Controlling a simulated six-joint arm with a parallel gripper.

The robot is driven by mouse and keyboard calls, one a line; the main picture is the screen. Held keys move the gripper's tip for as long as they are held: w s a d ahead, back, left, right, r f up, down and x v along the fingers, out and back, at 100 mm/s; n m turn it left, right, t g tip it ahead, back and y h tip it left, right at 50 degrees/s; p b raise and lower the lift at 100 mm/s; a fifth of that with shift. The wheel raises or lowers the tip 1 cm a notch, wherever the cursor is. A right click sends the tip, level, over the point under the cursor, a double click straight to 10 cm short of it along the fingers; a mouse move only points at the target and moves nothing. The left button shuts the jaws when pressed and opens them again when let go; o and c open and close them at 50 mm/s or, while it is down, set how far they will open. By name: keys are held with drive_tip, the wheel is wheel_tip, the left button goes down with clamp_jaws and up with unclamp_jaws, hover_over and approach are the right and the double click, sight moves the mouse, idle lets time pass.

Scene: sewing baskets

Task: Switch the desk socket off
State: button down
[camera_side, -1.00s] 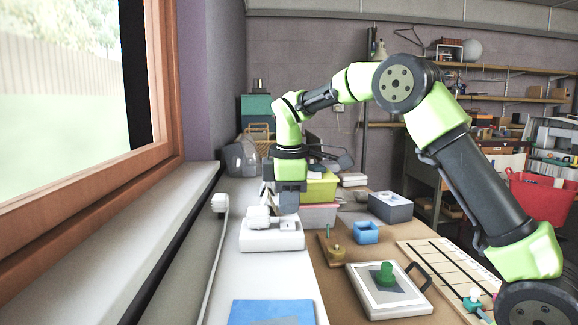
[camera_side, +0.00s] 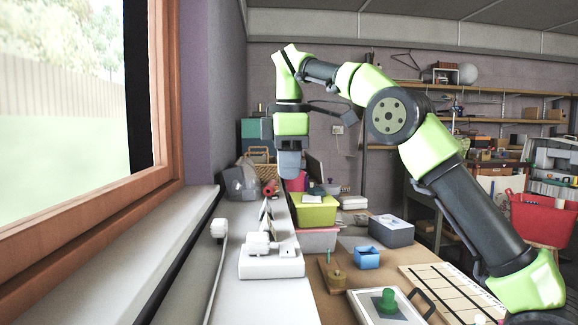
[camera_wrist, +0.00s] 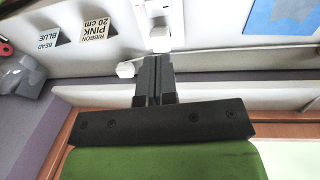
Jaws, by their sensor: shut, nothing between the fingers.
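The desk socket (camera_side: 270,264) is a white block on the white strip along the window side. A white plug (camera_side: 257,243) stands in its left part, and a small switch area (camera_side: 287,251) lies to the right; its position is too small to read. In the wrist view part of the socket (camera_wrist: 152,12) shows at the top edge, with the plug (camera_wrist: 160,40) below it.
A white cable with a boxy end (camera_side: 218,228) runs along the left. Label cards (camera_wrist: 98,27) stand beyond the socket. A yellow-green basket (camera_side: 313,212), grey box (camera_side: 391,231) and blue box (camera_side: 367,257) lie right. A blue sheet (camera_wrist: 283,20) lies flat.

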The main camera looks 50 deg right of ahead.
sight(288, 246)
drive_tip(key=shift+d, duration=0.1)
drive_tip(key=shift+w+d, duration=0.45)
drive_tip(key=shift+d, duration=0.05)
drive_tip(key=shift+f, duration=0.15)
drive_tip(key=f, duration=0.9)
drive_tip(key=w+d+f, duration=0.1)
drive_tip(key=f, duration=0.3)
drive_tip(key=shift+w+d+f, duration=0.1)
drive_tip(key=shift+f, duration=0.2)
drive_tip(key=shift+f, duration=0.3)
